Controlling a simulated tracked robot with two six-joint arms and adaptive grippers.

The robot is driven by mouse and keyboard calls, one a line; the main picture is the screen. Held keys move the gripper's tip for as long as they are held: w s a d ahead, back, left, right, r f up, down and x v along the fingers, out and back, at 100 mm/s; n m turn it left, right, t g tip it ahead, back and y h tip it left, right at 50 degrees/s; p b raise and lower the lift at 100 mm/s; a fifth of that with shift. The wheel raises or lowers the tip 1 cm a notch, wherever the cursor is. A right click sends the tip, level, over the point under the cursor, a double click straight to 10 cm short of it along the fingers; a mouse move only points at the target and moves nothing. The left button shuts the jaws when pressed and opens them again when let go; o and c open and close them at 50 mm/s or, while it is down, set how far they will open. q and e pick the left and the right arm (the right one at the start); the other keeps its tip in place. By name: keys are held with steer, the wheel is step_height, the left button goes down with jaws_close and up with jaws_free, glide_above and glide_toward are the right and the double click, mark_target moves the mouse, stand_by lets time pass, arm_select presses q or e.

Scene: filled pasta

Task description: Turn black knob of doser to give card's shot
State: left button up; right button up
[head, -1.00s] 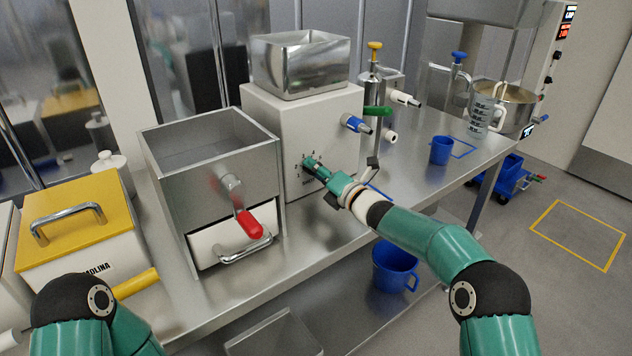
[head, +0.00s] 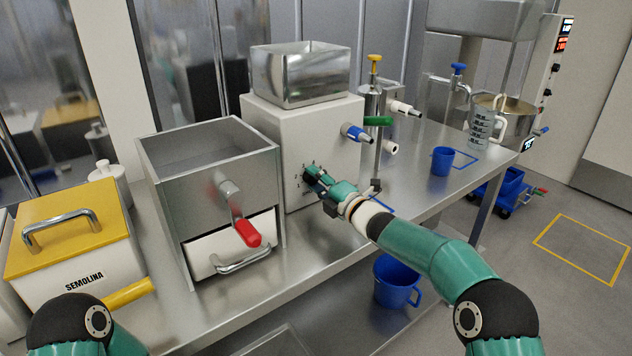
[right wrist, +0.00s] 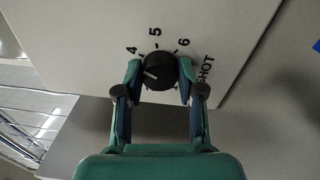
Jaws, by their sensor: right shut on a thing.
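The doser (head: 310,135) is a white box with a steel hopper on top, standing on the steel table. Its black knob (head: 310,177) is low on the front face and partly hidden by my right gripper. In the right wrist view the knob (right wrist: 160,71) sits beside the marks 4, 5, 6 and SHOT; its pale pointer line points left, below the 4. My right gripper (head: 322,184) is shut on the knob, one finger on each side, as the right wrist view (right wrist: 160,80) shows. My left gripper is out of view; only part of that arm shows at bottom left. I see no card.
Left of the doser stands a steel box (head: 210,170) with a red-handled lever (head: 247,231), then a yellow-lidded SEMOLINA bin (head: 95,268). A blue cup (head: 442,160) stands right on the table. A blue mug (head: 396,282) is below the table edge, under my right arm.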

steer(key=shift+w+d+f, duration=0.1)
steer(key=shift+d+f, duration=0.05)
steer(key=o, duration=1.1)
steer(key=shift+o, duration=0.2)
steer(key=v, duration=1.2)
steer(key=shift+f, duration=0.1)
